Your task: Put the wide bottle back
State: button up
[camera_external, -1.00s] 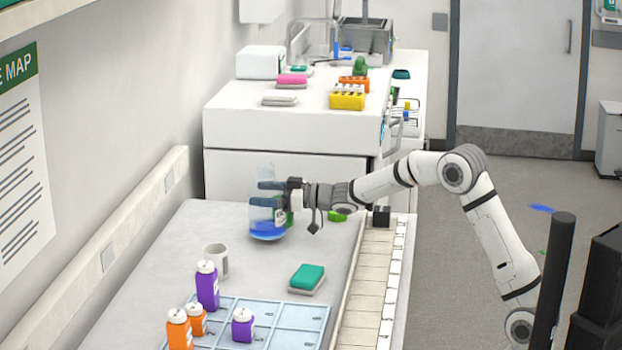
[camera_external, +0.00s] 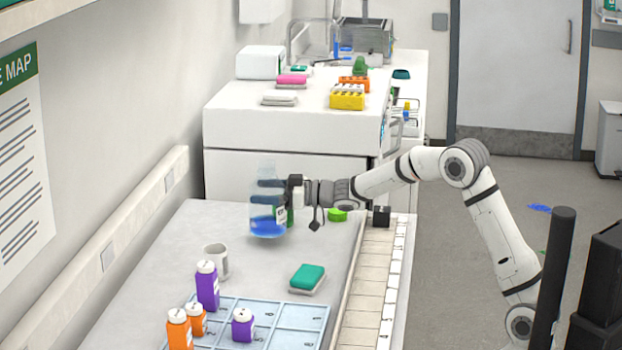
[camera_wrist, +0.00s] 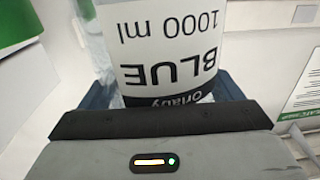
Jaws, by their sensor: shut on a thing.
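A wide clear bottle (camera_external: 267,222) with blue liquid in its lower part is upright at the far end of the bench. My gripper (camera_external: 268,192) is shut on it, the dark fingers around its upper body. Whether its base touches the bench or hangs just above, I cannot tell. In the wrist view the bottle (camera_wrist: 170,45) fills the middle, its white label reading "BLUE 1000 ml" upside down. A pale blue tray (camera_external: 290,318) with marked compartments lies at the near end of the bench.
Purple bottles (camera_external: 207,287) and orange bottles (camera_external: 179,330) stand at the tray's left side. A white mug (camera_external: 216,262) and a green-topped sponge (camera_external: 307,278) lie between tray and bottle. A bright green object (camera_external: 337,215) is right of the bottle. The tray's right compartments are empty.

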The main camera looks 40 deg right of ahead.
jog(key=s+a+r+n+g+y+p, duration=0.2)
jog(key=s+a+r+g+p, duration=0.1)
jog(key=s+r+p, duration=0.4)
notch_tip(320, 180, down, 9)
jog(key=s+b, duration=0.1)
jog(key=shift+d+b, duration=0.15)
jog(key=shift+b, duration=0.15)
jog(key=shift+s+f, duration=0.1)
jog(key=shift+f, duration=0.15)
jog(key=o, duration=1.1)
